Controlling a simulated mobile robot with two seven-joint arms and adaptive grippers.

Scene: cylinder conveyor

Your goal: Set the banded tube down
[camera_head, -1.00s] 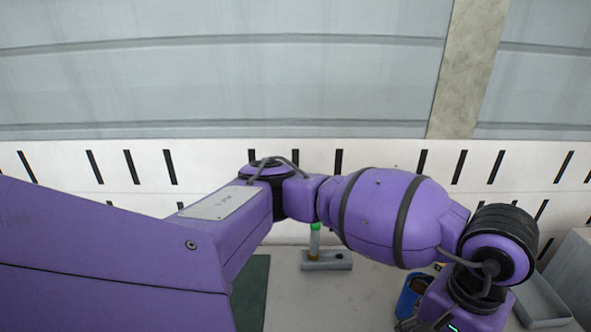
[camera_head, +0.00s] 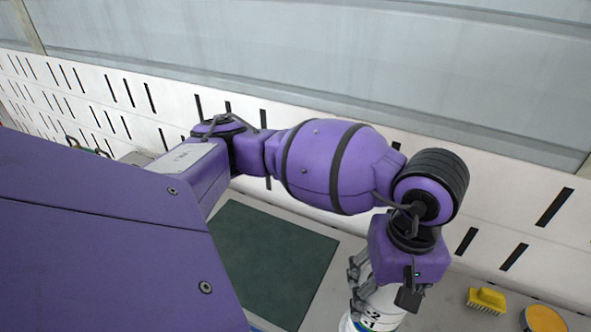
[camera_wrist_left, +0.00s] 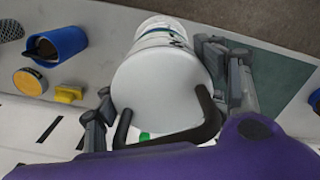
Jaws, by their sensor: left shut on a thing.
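The banded tube (camera_head: 377,311) is a thick white cylinder with blue and green bands and dark marks, low in the head view and partly cut off by the bottom edge. My left gripper (camera_head: 382,288) is shut around it from above. In the left wrist view the white end of the tube (camera_wrist_left: 160,90) faces the camera, with my left gripper (camera_wrist_left: 165,78) holding it between fingers on both sides. The tube's far end shows only in part, and I cannot tell whether it touches the table. My right gripper is not in view.
A dark green mat (camera_head: 270,262) lies flat and clear left of the tube. On the right are a yellow brush (camera_head: 487,300) and an orange disc (camera_head: 545,319). The wrist view adds a blue cup (camera_wrist_left: 62,43) lying near them. A slotted white wall (camera_head: 520,215) runs behind.

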